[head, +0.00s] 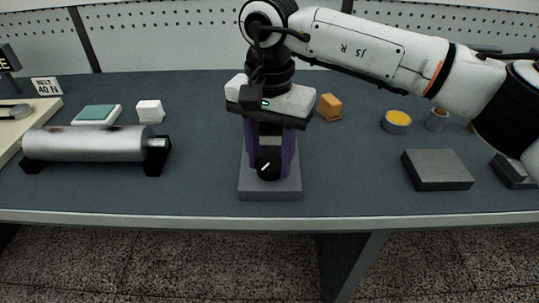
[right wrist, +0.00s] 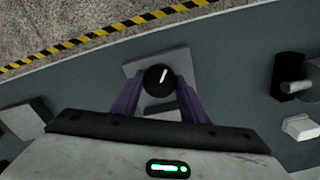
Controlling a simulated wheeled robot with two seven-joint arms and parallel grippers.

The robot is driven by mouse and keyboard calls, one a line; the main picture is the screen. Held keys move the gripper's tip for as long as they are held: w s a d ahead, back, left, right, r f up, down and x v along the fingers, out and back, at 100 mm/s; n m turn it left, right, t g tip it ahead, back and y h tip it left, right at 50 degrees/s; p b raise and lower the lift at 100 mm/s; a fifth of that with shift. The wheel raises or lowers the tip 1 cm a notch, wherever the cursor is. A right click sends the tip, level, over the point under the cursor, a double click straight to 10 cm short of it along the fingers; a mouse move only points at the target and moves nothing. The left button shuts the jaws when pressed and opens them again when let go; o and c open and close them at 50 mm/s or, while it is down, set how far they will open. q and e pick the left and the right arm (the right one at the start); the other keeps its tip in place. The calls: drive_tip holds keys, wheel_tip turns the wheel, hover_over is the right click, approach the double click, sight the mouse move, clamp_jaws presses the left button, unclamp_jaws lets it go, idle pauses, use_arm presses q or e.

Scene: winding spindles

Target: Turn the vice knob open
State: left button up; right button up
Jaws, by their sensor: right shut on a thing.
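The vice knob (head: 268,167) is a round black knob with a white line, on the front of a grey block (head: 270,190) in the middle of the table. In the right wrist view the knob (right wrist: 159,79) lies between the finger ends, its white line tilted a little right of upright. My right gripper (head: 269,168) points down over the block, its purple fingers shut on the knob from both sides. The fingers and gripper body hide most of the vice behind the knob. My left gripper is not in either view.
A metal cylinder on black supports (head: 90,145) lies to the left, with a green-topped block (head: 97,114) and a white block (head: 150,111) behind it. An orange block (head: 329,107), a yellow-filled cup (head: 397,121) and a dark flat block (head: 437,169) are to the right.

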sight(270, 163)
drive_tip(key=n, duration=0.3)
drive_tip(key=shift+n, duration=2.1)
drive_tip(key=o, duration=1)
drive_tip(key=shift+o, duration=0.2)
drive_tip(key=shift+r, duration=0.15)
wheel_tip(270, 163, up, 10)
drive_tip(key=shift+p, duration=0.3)
